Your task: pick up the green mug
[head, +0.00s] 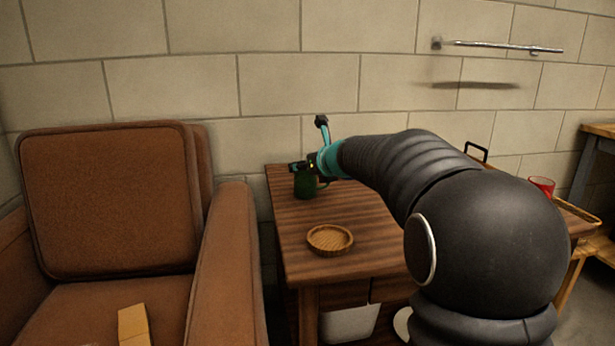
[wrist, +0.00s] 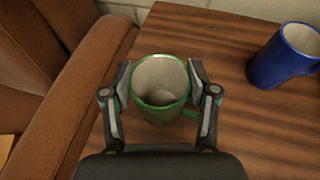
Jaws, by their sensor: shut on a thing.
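The green mug (head: 306,185) is near the far left corner of the wooden table in the head view. In the wrist view the green mug (wrist: 161,86) is seen from above, with a pale, empty inside and its handle towards the lower right. My gripper (wrist: 160,84) has one finger on each side of the mug and is shut on it. In the head view my gripper (head: 310,165) is at the mug's top. I cannot tell whether the mug touches the table.
A blue mug (wrist: 284,55) stands to the right. A round wicker tray (head: 330,239) lies on the table (head: 290,226) in front. A brown armchair (head: 222,240) stands close on the left. A red cup (head: 541,186) is at the right, and a wall bar (head: 497,45) is above.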

